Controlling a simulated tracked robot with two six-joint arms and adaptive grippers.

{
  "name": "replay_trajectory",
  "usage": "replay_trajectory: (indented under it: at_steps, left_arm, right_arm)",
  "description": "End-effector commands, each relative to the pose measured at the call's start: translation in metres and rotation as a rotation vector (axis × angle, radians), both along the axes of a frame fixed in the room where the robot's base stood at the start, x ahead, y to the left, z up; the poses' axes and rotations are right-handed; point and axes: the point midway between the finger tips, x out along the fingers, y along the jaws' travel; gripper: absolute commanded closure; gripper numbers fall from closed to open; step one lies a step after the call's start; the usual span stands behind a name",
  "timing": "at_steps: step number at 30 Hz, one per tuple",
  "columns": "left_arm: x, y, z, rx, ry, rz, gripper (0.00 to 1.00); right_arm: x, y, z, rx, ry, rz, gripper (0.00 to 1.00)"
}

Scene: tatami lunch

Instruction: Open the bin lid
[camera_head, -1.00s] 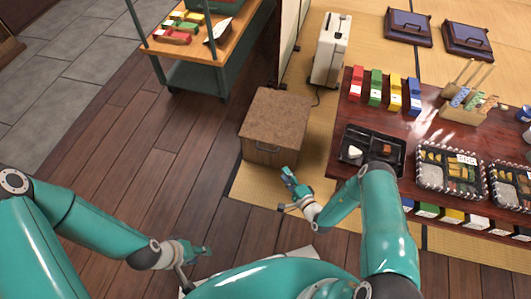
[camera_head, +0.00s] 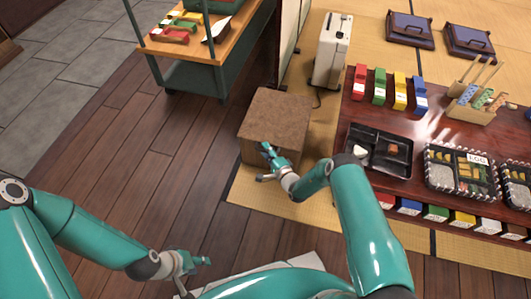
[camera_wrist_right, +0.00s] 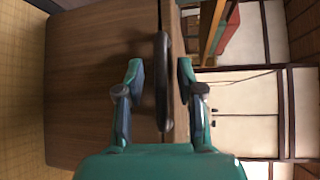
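The bin is a brown wooden box (camera_head: 275,118) with a flat lid, standing on the tatami in the middle of the head view. In the right wrist view its wooden front (camera_wrist_right: 85,85) fills the left half, and a dark bar handle (camera_wrist_right: 163,75) runs upright in the picture near the lid's edge. The lid is down. My right gripper (camera_head: 267,162) is at the bin's front. In the wrist view its open fingers (camera_wrist_right: 160,98) lie on either side of the handle, apart from it. My left gripper (camera_head: 196,264) is low at the front, far from the bin; its opening is unclear.
A low dark red table (camera_head: 440,125) with a black tray (camera_head: 380,168) and lunch boxes stands to the right, close to my right arm. A white appliance (camera_head: 332,50) stands behind the bin. A teal cart (camera_head: 195,75) is at the back left. The wooden floor to the left is free.

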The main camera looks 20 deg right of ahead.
Motion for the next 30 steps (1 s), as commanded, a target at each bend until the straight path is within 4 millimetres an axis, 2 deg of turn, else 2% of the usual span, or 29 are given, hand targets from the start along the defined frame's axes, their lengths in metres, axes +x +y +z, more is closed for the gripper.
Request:
replay_trajectory:
  at_steps: [6,12,13,22,23,30]
  left_arm:
    - [0.000,0.000,0.000,0.000,0.000,0.000,0.60]
    - [0.000,0.000,0.000,0.000,0.000,0.000,0.60]
    - [0.000,0.000,0.000,0.000,0.000,0.000,0.60]
    - [0.000,0.000,0.000,0.000,0.000,0.000,0.60]
    - [0.000,0.000,0.000,0.000,0.001,-0.001,0.60]
    - [0.000,0.000,0.010,0.000,0.000,0.000,0.60]
  right_arm:
    - [0.000,0.000,0.000,0.000,0.000,0.001,0.65]
    - [0.000,0.001,0.000,0.000,0.000,0.001,0.98]
    - [0.000,0.001,0.000,0.000,0.000,0.001,1.00]
    - [0.000,0.001,-0.001,0.000,0.002,0.002,1.00]
    - [0.000,0.007,0.000,0.001,0.002,0.003,1.00]
    - [-0.002,-0.002,0.008,0.009,0.016,-0.002,1.00]
